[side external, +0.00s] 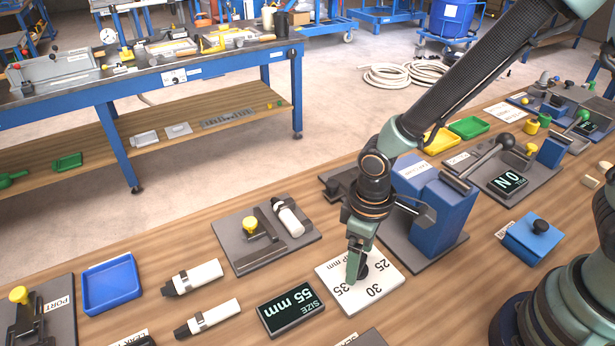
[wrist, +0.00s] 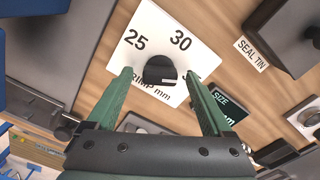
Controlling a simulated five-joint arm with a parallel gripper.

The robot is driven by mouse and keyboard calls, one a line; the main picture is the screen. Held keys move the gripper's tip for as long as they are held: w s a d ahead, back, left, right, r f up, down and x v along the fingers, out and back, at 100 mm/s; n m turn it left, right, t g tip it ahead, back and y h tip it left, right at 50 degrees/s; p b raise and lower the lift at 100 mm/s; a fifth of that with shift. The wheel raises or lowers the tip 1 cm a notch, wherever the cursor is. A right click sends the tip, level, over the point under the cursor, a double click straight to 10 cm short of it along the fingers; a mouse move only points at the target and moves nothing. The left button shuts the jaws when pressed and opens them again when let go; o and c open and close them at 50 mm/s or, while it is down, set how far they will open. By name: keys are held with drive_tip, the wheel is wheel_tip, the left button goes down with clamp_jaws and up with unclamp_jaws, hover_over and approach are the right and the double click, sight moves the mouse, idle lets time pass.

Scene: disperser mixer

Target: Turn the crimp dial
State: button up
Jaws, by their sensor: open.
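The crimp dial is a white square plate (side external: 335,291) lettered 25, 30 and 35 mm, with a black round knob (side external: 363,268) on it. In the wrist view, the plate (wrist: 170,35) shows 25 and 30, and the knob (wrist: 153,68) has a small pale mark near its lower right edge. My gripper (wrist: 158,76) is open, with one green finger on each side of the knob and gaps showing. In the side view, my gripper (side external: 355,272) is low over the plate and partly hides the knob.
A dark display (side external: 291,311) reading SIZE 55 mm lies beside the plate. A blue block (side external: 440,212) on a grey base stands close behind my gripper. A grey fixture (side external: 262,236) with a yellow knob and white bottle sits left. A blue tray (side external: 110,284) lies farther left.

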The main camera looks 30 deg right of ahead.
drive_tip(key=shift+f, duration=0.2)
clamp_jaws()
drive_tip(key=shift+n, duration=0.3)
drive_tip(key=n, duration=1.1)
idle(0.6)
